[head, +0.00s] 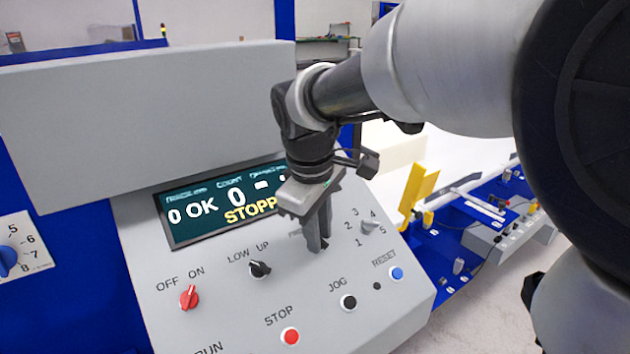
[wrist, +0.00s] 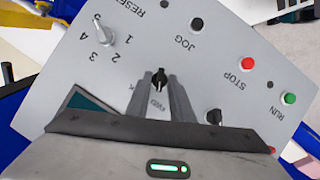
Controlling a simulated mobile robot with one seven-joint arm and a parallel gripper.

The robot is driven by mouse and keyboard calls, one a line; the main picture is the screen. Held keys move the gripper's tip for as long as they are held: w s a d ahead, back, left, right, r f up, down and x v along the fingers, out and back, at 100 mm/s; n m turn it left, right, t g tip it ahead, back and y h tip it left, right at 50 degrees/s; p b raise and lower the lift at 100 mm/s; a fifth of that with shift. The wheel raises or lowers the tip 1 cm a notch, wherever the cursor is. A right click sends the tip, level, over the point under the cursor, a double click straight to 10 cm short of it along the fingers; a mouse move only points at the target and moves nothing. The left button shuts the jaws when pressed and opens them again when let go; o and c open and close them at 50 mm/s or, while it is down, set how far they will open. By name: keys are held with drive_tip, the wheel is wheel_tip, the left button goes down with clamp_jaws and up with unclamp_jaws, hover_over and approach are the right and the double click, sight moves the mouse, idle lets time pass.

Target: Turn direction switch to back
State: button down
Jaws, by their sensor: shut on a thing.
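My gripper (head: 318,246) reaches down from above to the grey sloped control panel (head: 230,315). In the wrist view the black direction switch (wrist: 159,79) sits between the two grey fingertips (wrist: 161,84), which are closed on it. An "FWD" label shows between the fingers below the knob, upside down in this view. In the head view the fingers hide the switch. The exact angle of its pointer is hard to tell.
Close by on the panel are the black LOW/UP knob (head: 259,269), the grey numbered selector (head: 370,225), the red OFF/ON knob (head: 189,297), the JOG button (head: 348,302), the STOP button (head: 290,336) and the blue RESET button (head: 397,273). A display (head: 190,222) reading "STOPP" stands behind.

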drive_tip(key=m+p, duration=0.1)
drive_tip(key=m, duration=0.1)
drive_tip(key=m+g+y+p, duration=0.1)
drive_tip(key=m, duration=0.1)
drive_tip(key=m+y+p, duration=0.1)
drive_tip(key=shift+w+d+r+m+g, duration=0.15)
drive_tip(key=shift+w+d+m+g, duration=0.1)
drive_tip(key=shift+m+g, duration=0.15)
drive_tip(key=m+y+p, duration=0.1)
drive_tip(key=m, duration=0.2)
drive_tip(key=shift+d, duration=0.15)
drive_tip(key=shift+w+d+m+g+y, duration=0.1)
drive_tip(key=shift+m+g+y, duration=0.2)
drive_tip(key=shift+m+y, duration=0.8)
drive_tip(key=shift+m, duration=0.4)
drive_tip(key=c, duration=1.9)
unclamp_jaws()
drive_tip(key=p+v, duration=0.1)
drive_tip(key=v, duration=1.6)
drive_tip(key=shift+r, duration=0.15)
